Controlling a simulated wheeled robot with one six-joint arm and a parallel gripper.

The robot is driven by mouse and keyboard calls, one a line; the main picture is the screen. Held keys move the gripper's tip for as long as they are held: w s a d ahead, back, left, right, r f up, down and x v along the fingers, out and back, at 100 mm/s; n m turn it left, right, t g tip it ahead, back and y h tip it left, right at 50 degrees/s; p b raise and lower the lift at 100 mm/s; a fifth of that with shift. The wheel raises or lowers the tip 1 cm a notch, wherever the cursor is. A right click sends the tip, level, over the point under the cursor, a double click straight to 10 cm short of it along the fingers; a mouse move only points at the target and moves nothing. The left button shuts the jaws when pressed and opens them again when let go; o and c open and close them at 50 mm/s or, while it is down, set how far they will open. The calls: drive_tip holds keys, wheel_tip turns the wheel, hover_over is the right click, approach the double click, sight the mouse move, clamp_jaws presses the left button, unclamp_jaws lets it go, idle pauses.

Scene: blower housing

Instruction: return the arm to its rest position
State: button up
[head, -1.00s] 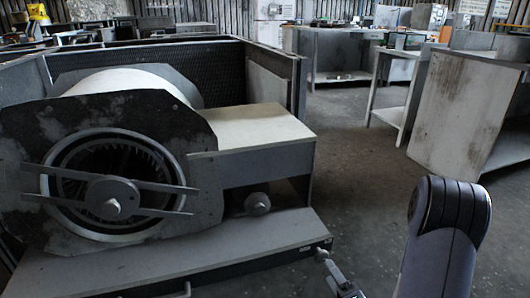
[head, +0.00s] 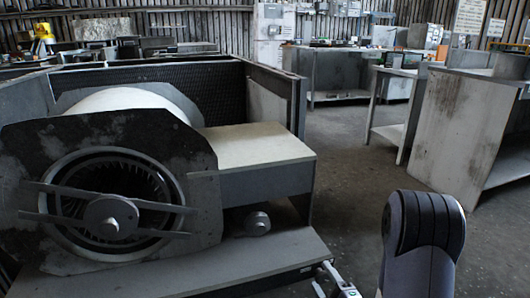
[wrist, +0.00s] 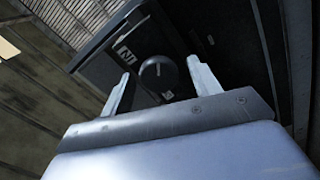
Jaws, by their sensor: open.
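My gripper (wrist: 160,85) shows in the wrist view with its two pale fingers spread apart and nothing held between them. A dark round knob-like part (wrist: 158,72) shows beyond the fingers, on or near a dark panel; I cannot tell how far off it is. In the head view, part of my gripper (head: 336,280) shows at the bottom edge, just right of the blower's base, and my dark-capped arm link stands right of it. The blower housing (head: 105,190) stands at the left with its round finned inlet and cross bars facing me.
The blower sits on a grey base plate (head: 200,262) whose right corner is close to my gripper. A worn cabinet (head: 460,125) stands at the right. Workbenches (head: 340,70) line the back. The floor (head: 350,180) between blower and cabinet is clear.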

drive_tip(key=m, duration=0.7)
drive_tip(key=shift+r, duration=0.1)
drive_tip(key=m+p, duration=0.2)
drive_tip(key=m, duration=0.2)
drive_tip(key=shift+d+r, duration=0.1)
drive_tip(key=shift+r, duration=0.05)
drive_tip(key=shift+m+p, duration=0.95)
drive_tip(key=shift+m, duration=0.05)
drive_tip(key=shift+f, duration=0.2)
drive_tip(key=shift+r, duration=0.1)
